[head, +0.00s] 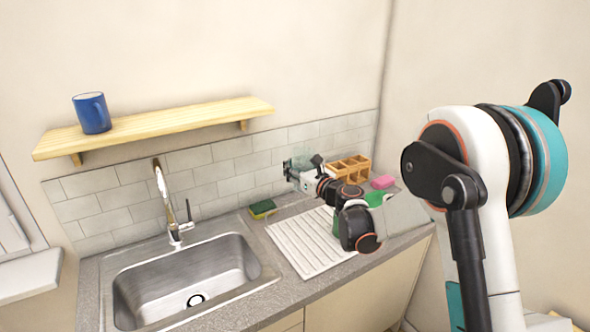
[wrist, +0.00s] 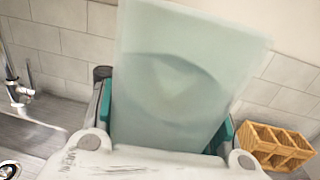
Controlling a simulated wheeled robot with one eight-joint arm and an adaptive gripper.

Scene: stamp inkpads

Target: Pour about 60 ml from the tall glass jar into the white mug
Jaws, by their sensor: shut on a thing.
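The tall glass jar (wrist: 190,55) is pale green and see-through. It fills the middle of the wrist view, between the teal pads of my gripper (wrist: 163,122), which is shut on it. In the head view my gripper (head: 291,170) is above the counter by the tiled wall, and the jar (head: 301,162) shows only as a faint greenish shape there. A curved edge shows inside the jar, but I cannot tell the liquid level. I see no white mug in either view.
A steel sink (head: 190,280) with a tap (head: 165,205) is left of a white draining board (head: 305,243). A sponge (head: 263,208), a wooden box (head: 350,167) and a pink item (head: 383,182) are on the counter. A blue mug (head: 92,113) stands on the shelf (head: 165,122).

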